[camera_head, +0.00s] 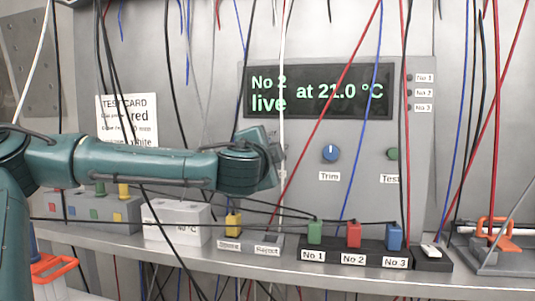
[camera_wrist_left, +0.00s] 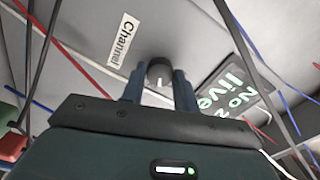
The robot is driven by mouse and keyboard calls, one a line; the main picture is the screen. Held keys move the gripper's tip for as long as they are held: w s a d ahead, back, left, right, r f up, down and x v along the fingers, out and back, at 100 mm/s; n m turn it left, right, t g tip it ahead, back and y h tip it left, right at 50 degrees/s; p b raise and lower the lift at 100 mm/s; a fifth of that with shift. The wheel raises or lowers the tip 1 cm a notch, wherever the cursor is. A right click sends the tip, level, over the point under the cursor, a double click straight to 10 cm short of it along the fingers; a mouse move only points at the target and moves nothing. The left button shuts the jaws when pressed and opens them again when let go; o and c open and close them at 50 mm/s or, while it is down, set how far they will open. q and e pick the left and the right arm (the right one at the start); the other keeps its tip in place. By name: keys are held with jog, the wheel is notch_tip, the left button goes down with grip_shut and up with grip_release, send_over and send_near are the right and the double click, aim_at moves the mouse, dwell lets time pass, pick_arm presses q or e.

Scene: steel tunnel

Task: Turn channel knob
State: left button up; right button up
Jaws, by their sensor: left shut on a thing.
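The channel knob (camera_wrist_left: 159,74) is a dark round knob with a white pointer line, below the "Channel" label (camera_wrist_left: 122,40) in the left wrist view. My left gripper (camera_wrist_left: 160,90) has its two blue-grey fingers on either side of the knob and is shut on it. In the head view my left gripper (camera_head: 272,160) is at the panel, and its wrist hides the knob. The display (camera_head: 318,92) reads "No 2 live at 21.0 °C" in green. It also shows in the left wrist view (camera_wrist_left: 232,92). My right gripper is not in view.
A blue Trim knob (camera_head: 330,153) and a green Test button (camera_head: 393,154) are on the panel. Green (camera_head: 315,232), red (camera_head: 354,235) and blue (camera_head: 394,236) plugs stand on the shelf. Many loose cables hang before the panel. A test card (camera_head: 127,121) is behind my arm.

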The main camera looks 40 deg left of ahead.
pick_arm(q)
jog(key=m+p, duration=0.1)
jog(key=m, duration=1)
jog(key=shift+m, duration=0.4)
dwell(0.3)
jog(key=o, duration=1)
jog(key=shift+c, duration=0.2)
jog(key=b+v, duration=0.2)
jog(key=v, duration=1.1)
